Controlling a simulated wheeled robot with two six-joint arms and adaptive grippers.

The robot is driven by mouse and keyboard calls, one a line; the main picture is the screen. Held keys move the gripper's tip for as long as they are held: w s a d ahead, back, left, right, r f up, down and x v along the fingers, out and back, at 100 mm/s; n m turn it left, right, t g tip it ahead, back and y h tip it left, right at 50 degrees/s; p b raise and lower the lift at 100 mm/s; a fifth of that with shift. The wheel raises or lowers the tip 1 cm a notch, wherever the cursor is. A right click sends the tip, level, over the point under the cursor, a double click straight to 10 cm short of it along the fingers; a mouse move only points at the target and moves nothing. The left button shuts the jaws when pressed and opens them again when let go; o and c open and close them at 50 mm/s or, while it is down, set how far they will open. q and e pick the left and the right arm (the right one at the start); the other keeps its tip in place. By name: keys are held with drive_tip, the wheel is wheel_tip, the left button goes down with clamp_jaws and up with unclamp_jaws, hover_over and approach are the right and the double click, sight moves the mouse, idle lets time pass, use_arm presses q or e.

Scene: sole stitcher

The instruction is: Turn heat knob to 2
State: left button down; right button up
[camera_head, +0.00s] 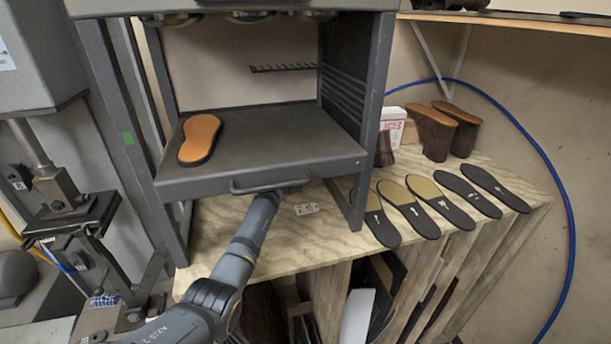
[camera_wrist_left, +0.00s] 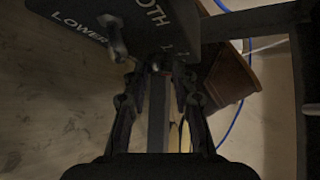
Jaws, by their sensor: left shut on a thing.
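My left gripper (camera_wrist_left: 157,76) has its fingers at a small dark knob (camera_wrist_left: 158,59) on the black control panel (camera_wrist_left: 75,18), seen in the left wrist view. The fingers are shut on the knob, one on each side. Part of the panel lettering reads "LOWER" and "OTH"; small marks sit near the knob, too dim to read surely. I cannot tell which number the knob points to. A metal toggle lever (camera_wrist_left: 115,42) stands left of the knob. My right gripper is not in view.
An orange-topped sole (camera_head: 199,138) lies on the shelf, above a front handle (camera_head: 258,186). Several dark soles (camera_head: 410,207) line the wooden bench (camera_head: 300,238) at right. Brown shoe forms (camera_head: 432,132) and a white box (camera_head: 392,124) stand behind. A blue hose (camera_head: 568,220) hangs along the wall.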

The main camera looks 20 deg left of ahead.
use_arm(q)
drive_tip(key=c, duration=1.4)
unclamp_jaws()
drive_tip(key=shift+o, duration=0.2)
drive_tip(key=v, duration=1.2)
drive_tip(key=shift+d, duration=0.1)
